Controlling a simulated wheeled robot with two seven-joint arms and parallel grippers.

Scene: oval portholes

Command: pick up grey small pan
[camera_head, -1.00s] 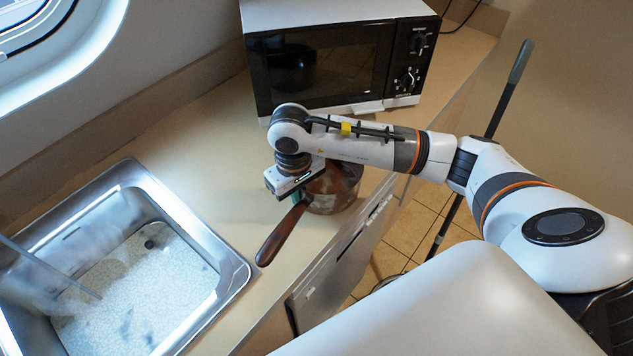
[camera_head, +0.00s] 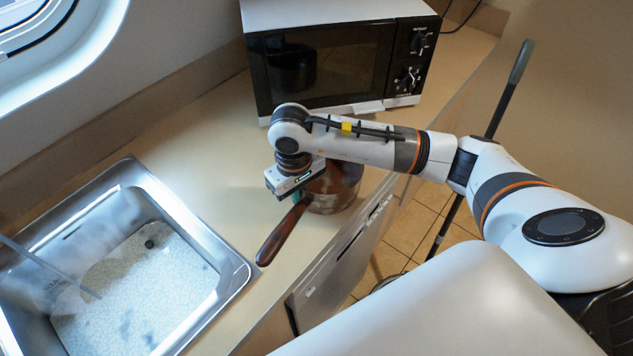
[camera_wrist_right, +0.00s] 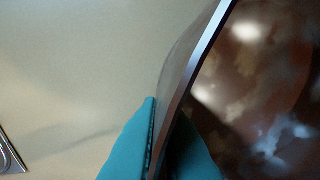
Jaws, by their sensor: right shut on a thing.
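The small pan (camera_head: 338,192) stands on the counter in front of the microwave. Its metal body looks brownish with reflections, and its dark brown handle (camera_head: 282,235) points toward the lower left. My right gripper (camera_head: 299,196) is at the pan's left side, near the handle's root. In the right wrist view its teal fingertips (camera_wrist_right: 160,150) are shut on the pan's wall, one on each side of the rim. The pan's shiny inner surface (camera_wrist_right: 262,85) fills the right of that view. The gripper and wrist hide part of the pan in the head view. My left gripper is not in view.
A microwave (camera_head: 335,60) stands behind the pan. A steel sink (camera_head: 235,275) is set in the counter (camera_head: 215,185) at the left. The counter's front edge is close to the pan's right side. A dark pole (camera_head: 490,130) stands beyond the counter at the right.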

